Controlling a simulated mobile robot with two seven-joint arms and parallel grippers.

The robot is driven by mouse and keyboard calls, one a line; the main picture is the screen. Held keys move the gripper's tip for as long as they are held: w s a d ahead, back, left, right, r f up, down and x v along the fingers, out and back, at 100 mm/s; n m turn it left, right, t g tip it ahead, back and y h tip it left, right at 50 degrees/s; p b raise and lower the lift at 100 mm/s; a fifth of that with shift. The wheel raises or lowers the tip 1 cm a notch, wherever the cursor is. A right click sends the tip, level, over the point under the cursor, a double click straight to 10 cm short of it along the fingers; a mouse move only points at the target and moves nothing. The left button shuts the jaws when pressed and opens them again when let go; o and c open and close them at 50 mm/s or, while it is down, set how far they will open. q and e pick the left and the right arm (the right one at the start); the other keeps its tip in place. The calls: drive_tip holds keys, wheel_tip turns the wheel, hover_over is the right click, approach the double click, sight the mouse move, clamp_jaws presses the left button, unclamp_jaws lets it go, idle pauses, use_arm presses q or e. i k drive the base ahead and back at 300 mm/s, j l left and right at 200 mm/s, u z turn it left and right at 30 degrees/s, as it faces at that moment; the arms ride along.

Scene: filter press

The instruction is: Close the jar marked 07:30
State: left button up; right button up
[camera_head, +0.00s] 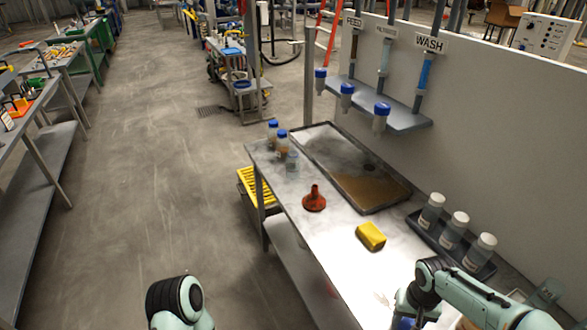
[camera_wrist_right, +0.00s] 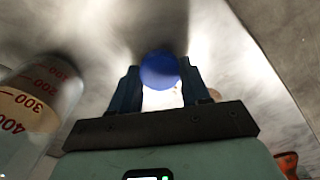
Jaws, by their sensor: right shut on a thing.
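My right gripper (camera_wrist_right: 160,85) is shut on a round blue lid (camera_wrist_right: 160,70), which sits between its two fingers in the right wrist view. In the head view my right arm reaches in at the lower right, with a bit of blue low at its end. On the table's far left corner stand two small jars with blue lids, one (camera_head: 272,128) behind the other (camera_head: 282,138). A clear jar (camera_head: 292,160) without a blue lid stands nearest of the three. I cannot read a 07:30 mark on any jar. My left gripper is outside the frames.
A metal tray (camera_head: 375,205) holds brown matter. Several white-capped bottles (camera_head: 453,230) stand at right. A graduated beaker (camera_wrist_right: 35,105) is close beside my right gripper. Blue-topped containers (camera_head: 347,92) hang at the wall shelf.

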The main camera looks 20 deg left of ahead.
sight(292, 161)
drive_tip(key=i+j+z, duration=0.1)
drive_tip(key=j, duration=0.45)
drive_tip(key=i+j+z, duration=0.1)
drive_tip(key=j, duration=0.45)
drive_tip(key=i+j+z, duration=0.15)
drive_tip(key=j, duration=0.45)
drive_tip(key=i+j+z, duration=0.1)
drive_tip(key=j, duration=0.45)
